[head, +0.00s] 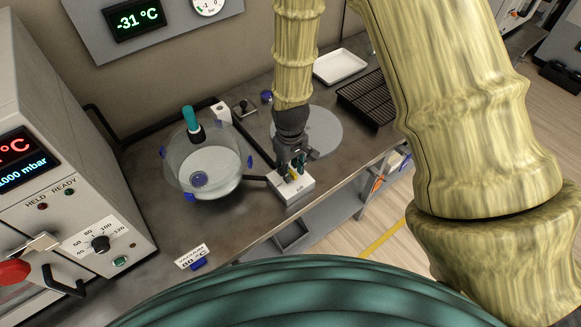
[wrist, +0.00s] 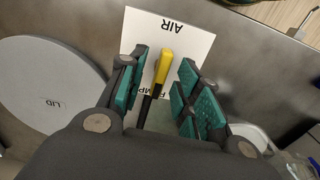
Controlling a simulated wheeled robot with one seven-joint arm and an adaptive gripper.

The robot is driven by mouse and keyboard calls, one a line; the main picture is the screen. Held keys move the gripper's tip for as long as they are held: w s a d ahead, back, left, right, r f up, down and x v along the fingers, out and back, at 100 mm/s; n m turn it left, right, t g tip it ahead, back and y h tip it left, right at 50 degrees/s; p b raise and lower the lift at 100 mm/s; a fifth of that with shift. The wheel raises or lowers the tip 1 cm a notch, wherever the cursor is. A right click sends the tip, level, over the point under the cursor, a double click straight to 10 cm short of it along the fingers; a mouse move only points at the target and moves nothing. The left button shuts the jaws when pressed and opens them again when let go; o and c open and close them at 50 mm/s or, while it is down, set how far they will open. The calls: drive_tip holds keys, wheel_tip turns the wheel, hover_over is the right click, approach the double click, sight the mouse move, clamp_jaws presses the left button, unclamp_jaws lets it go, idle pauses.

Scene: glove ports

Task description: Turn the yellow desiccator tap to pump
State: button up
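The tap's white block (head: 293,188) stands on the bench beside the glass desiccator (head: 180,168). In the wrist view the block (wrist: 192,45) shows AIR at its top end and a partly hidden PUMP label lower down. The tap handle (wrist: 165,65), yellow with a black lower part, lies with its yellow end toward AIR. My gripper (wrist: 163,80) is over the block, its teal finger pads on either side of the handle. Gaps show between the pads and the handle. In the head view my gripper (head: 294,164) hides part of the tap.
A grey disc marked LID (wrist: 52,88) lies beside the block. A white tray (head: 340,66) and a black rack (head: 366,98) are at the back right. An oven-like cabinet (head: 60,150) stands left. A small 80 °C sign (head: 192,256) is near the front edge.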

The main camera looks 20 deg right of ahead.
sight(290, 170)
wheel_tip(290, 170, up, 12)
idle(0.9)
idle(0.5)
